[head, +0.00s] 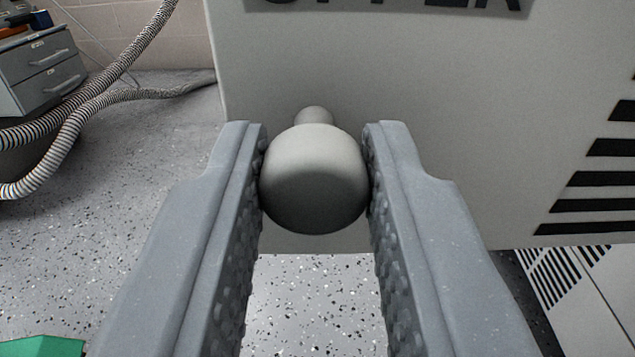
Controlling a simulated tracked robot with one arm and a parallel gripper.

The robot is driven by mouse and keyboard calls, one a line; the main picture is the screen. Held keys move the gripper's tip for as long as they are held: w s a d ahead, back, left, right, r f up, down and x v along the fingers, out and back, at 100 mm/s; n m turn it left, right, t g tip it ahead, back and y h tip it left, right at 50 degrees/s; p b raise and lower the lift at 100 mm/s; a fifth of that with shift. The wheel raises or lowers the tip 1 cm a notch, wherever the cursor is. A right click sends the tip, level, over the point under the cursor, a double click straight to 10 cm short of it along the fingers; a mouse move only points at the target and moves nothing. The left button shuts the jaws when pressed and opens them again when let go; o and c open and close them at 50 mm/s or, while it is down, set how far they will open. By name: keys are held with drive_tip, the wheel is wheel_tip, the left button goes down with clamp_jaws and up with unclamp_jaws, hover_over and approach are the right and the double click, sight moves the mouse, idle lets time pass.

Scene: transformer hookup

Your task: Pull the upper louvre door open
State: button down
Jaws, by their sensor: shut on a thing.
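The upper louvre door (450,150) is a light grey panel across the upper right of the head view. A dark label plate (390,4) with partly cut-off lettering is at its top, and dark louvre slots (595,180) run down its right side. A round grey knob (314,180) stands out from the door on a short stem. My gripper (315,178) is shut on the knob, one ridged finger touching each side. The door's left edge and lower edge show, with floor visible past both.
A lower louvred panel (565,285) shows below the door at the right. Ribbed hoses (75,125) hang and lie at the left, near a grey drawer cabinet (45,65). A green object (42,347) is at the bottom left. Speckled floor (110,240) is clear between.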

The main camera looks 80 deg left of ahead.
sight(339, 1)
drive_tip(key=shift+w+d+r, duration=0.2)
drive_tip(key=shift+w+d, duration=0.1)
drive_tip(key=c, duration=1.2)
unclamp_jaws()
drive_tip(key=shift+f, duration=0.15)
drive_tip(key=shift+c, duration=0.2)
drive_tip(key=shift+a, duration=0.15)
drive_tip(key=shift+s+a, duration=0.1)
drive_tip(key=shift+s, duration=0.1)
drive_tip(key=shift+r, duration=0.35)
wheel_tip(339, 1, up, 3)
drive_tip(key=shift+w+f+p, duration=0.1)
drive_tip(key=shift+w+p, duration=0.05)
drive_tip(key=shift+p, duration=0.8)
drive_tip(key=s+r+p, duration=0.1)
drive_tip(key=s+p, duration=0.3)
drive_tip(key=s, duration=1.2)
drive_tip(key=shift+a+r, duration=0.15)
drive_tip(key=shift+a, duration=0.15)
